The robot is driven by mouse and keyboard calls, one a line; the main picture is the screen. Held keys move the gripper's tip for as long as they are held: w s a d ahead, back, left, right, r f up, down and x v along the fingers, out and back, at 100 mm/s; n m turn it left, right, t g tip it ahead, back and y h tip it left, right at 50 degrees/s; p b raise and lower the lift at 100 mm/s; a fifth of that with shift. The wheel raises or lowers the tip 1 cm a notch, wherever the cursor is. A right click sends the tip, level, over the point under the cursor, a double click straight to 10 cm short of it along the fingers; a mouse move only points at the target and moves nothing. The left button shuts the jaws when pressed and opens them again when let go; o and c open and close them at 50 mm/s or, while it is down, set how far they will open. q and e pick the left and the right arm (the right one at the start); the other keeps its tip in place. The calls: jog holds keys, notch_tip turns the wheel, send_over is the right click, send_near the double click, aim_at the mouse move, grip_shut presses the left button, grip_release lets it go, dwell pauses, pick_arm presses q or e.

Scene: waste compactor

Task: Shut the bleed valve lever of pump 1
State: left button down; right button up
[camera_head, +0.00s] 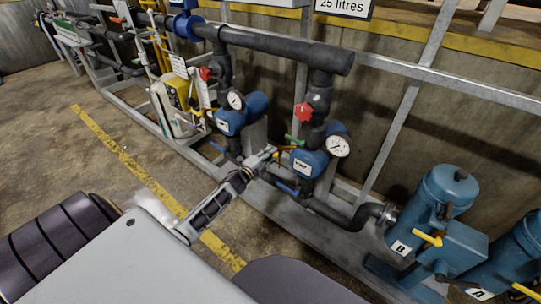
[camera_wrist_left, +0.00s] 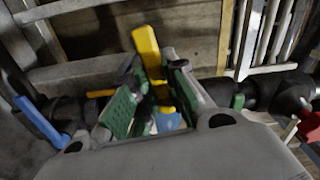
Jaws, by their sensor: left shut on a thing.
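The yellow bleed valve lever (camera_head: 286,149) is at the left side of the blue pump (camera_head: 309,163), whose label seems to read pump 1. In the left wrist view, the yellow lever (camera_wrist_left: 147,52) stands between the green-padded fingers and sticks out past them. My left gripper (camera_head: 270,153) reaches in from the left and is shut on this lever; it also shows in the left wrist view (camera_wrist_left: 152,101). The fingers hide part of the lever and its valve body. My right gripper is not in view.
A red handwheel (camera_head: 304,112) and a green handle (camera_head: 294,141) sit above the lever; a blue lever (camera_head: 287,188) is below. A second blue pump (camera_head: 228,121) stands to the left. Blue canisters (camera_head: 435,210) stand at right. The floor in front is open.

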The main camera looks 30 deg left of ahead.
pick_arm(q)
jog(key=shift+r+m, duration=0.15)
jog(key=shift+m, duration=0.85)
jog(key=c, duration=1.4)
grip_release()
jog(key=shift+s+a, duration=0.15)
jog(key=shift+s, duration=1.85)
jog(key=shift+s+a, duration=0.15)
jog(key=shift+s, duration=1.85)
jog(key=shift+s+a, duration=0.15)
jog(key=shift+s, duration=1.85)
